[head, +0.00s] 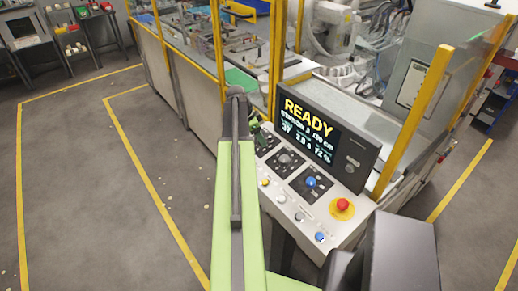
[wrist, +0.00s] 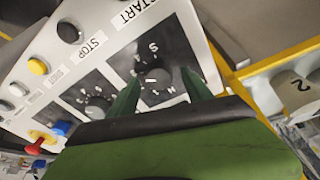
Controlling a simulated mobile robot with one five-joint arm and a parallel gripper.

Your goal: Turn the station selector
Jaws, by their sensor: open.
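A sloped control panel (head: 272,204) carries a row of dials on black plates. In the wrist view, a dark round knob (wrist: 155,80) with a light pointer mark and letters around it lies between my two green fingertips. My gripper (wrist: 160,76) is open, with one finger on each side of this knob; I cannot tell whether they touch it. A second grey knob (wrist: 97,107) is lower left, outside the fingers. In the head view, my gripper (head: 258,130) is over the panel's far left end, and my arm hides part of it. I cannot read which dial is the station selector.
A dark display (head: 325,135) reading READY stands behind the dials. A blue knob (head: 311,182) and a red emergency button (head: 343,205) on yellow are farther right. Yellow posts (head: 415,115) and clear guards enclose machinery behind. Open floor (head: 70,180) lies left.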

